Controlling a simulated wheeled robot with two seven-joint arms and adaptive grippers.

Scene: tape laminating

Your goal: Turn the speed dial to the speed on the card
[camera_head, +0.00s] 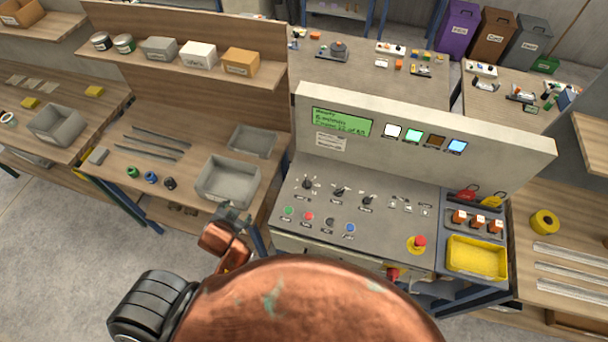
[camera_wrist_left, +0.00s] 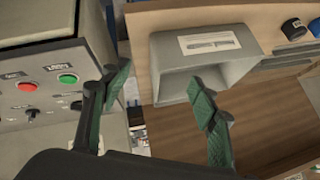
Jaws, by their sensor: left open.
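The control console (camera_head: 430,190) has three black dials on its sloped panel: a left dial (camera_head: 307,183), a middle dial (camera_head: 339,191) and a right dial (camera_head: 368,200). Their labels are too small to read, so I cannot tell which sets speed. A small white card (camera_head: 331,141) is on the upright panel below the green display (camera_head: 342,122); its text is unreadable. My left gripper (camera_head: 234,213) is open and empty, left of the console's front corner and apart from the dials. Its spread green fingers (camera_wrist_left: 160,76) show in the left wrist view. My right gripper is out of view.
Green (camera_head: 288,211) and red (camera_head: 309,216) buttons sit in front of the dials. A red emergency stop (camera_head: 419,241) and yellow tray (camera_head: 477,257) are at the right. A grey bin (camera_head: 228,181) stands beside my left gripper. Lit square lamps (camera_head: 414,136) line the upright panel.

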